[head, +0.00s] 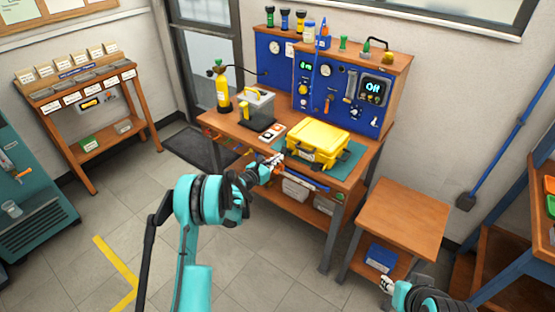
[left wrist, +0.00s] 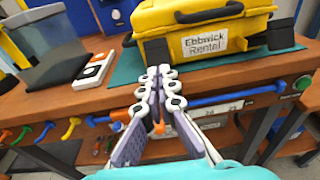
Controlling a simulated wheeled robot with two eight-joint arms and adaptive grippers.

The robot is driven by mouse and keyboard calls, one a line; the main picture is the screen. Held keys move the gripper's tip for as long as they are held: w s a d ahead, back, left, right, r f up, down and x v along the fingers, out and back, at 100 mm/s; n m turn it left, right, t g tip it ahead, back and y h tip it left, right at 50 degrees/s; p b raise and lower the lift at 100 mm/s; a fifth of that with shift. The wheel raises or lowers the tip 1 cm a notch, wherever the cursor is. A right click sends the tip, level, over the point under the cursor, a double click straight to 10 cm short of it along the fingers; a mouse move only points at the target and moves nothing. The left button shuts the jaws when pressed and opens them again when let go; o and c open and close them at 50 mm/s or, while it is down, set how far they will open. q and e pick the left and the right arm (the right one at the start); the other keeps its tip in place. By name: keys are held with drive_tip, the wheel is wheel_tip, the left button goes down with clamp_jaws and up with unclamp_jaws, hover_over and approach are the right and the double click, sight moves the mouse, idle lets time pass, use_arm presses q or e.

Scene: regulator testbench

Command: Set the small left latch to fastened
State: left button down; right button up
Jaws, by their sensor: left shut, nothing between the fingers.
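The yellow case (head: 318,143) lies on a green mat on the workbench, its lid down. In the left wrist view the case (left wrist: 180,48) shows a label reading "Ebbwick Rental" and a black handle (left wrist: 209,12). A dark latch piece (left wrist: 157,50) is on its front left, just beyond my fingertips and partly hidden by them; whether it is fastened I cannot tell. Another dark latch piece (left wrist: 281,36) is at the front right. My left gripper (head: 278,160) is shut and empty at the case's front left; its fingers also show in the left wrist view (left wrist: 158,74). My right gripper (head: 387,284) is low at the right, its fingers barely visible.
A white and orange device (left wrist: 94,70) and a clear-sided box (head: 257,106) stand left of the case. The blue instrument panel (head: 335,85) rises behind. Coloured hooks and a rail line the bench's front edge. A lower wooden table (head: 405,213) stands at the right.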

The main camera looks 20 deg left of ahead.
sight(284, 148)
use_arm(q)
drive_tip(key=shift+w+d+r+g+p, duration=0.1)
drive_tip(key=shift+w+r+g+p, duration=0.05)
drive_tip(key=shift+r+p, duration=0.35)
drive_tip(key=shift+w+d+r+g+p, duration=0.1)
drive_tip(key=shift+r+g+p, duration=0.05)
drive_tip(key=shift+r+p, duration=0.3)
drive_tip(key=shift+w+d+r+g+y+p, duration=0.1)
drive_tip(key=shift+w+r+g+y+p, duration=0.15)
drive_tip(key=shift+r+g+p, duration=0.25)
drive_tip(key=shift+w+r+g+y+p, duration=0.15)
drive_tip(key=shift+r+g+y+p, duration=0.1)
drive_tip(key=shift+g+p, duration=0.35)
drive_tip(key=shift+w+r+g, duration=0.15)
drive_tip(key=shift+g, duration=0.35)
drive_tip(key=shift+w+d+r+g+y+p, duration=0.2)
drive_tip(key=shift+g+y+p, duration=0.1)
drive_tip(key=shift+g, duration=0.1)
drive_tip(key=shift+w+r, duration=0.25)
drive_tip(key=shift+r+p, duration=0.5)
drive_tip(key=shift+r, duration=0.3)
